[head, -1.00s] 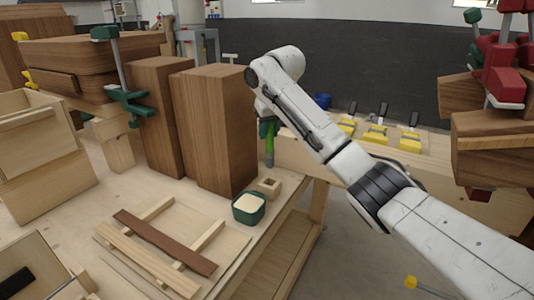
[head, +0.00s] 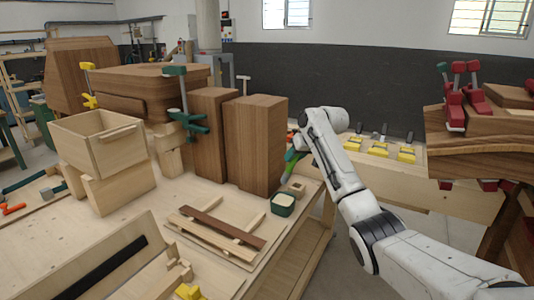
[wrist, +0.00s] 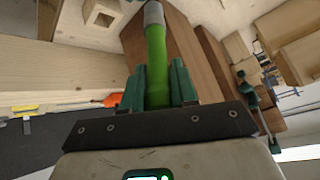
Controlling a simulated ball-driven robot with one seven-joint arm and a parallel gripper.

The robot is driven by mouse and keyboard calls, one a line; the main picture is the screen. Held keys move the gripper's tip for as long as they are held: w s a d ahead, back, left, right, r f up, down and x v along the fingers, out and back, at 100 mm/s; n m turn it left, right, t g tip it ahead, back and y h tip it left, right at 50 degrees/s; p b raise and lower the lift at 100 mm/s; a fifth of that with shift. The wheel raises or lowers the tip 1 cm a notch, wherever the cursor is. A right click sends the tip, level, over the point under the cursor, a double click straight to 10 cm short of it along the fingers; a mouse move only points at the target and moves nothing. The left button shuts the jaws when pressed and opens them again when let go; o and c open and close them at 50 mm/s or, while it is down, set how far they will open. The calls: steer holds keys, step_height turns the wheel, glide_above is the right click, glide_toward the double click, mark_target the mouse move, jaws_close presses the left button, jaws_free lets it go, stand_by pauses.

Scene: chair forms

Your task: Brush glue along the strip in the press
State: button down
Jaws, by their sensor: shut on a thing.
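My gripper (wrist: 158,88) is shut on a green brush handle (wrist: 157,62) with a grey ferrule; its bristles are out of view. In the head view the brush (head: 291,167) hangs beside the tall brown block, just above and behind the small green glue pot (head: 283,209) with cream contents. A dark brown strip (head: 225,225) and a pale strip (head: 212,238) lie across pale rails on a flat board. A black strip (head: 102,268) lies inside a pale wooden trough at the lower left. I cannot tell which is the press.
Two tall brown blocks (head: 254,150) stand close to my gripper on the left. A small square wooden block (head: 297,187) is beside the pot. A pale open box (head: 103,148) and clamped furniture stand further left. Yellow clamps (head: 378,149) lie on a bench behind my arm.

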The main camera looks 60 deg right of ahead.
steer(key=shift+s+a+f, duration=0.1)
steer(key=shift+a+f, duration=0.05)
steer(key=shift+f, duration=0.15)
step_height(320, 180, down, 2)
steer(key=shift+a+b, duration=0.1)
steer(key=shift+b, duration=1.05)
steer(key=shift+f+b, duration=1.65)
steer(key=shift+f, duration=0.7)
steer(key=shift+r+p, duration=3)
steer(key=shift+r, duration=0.6)
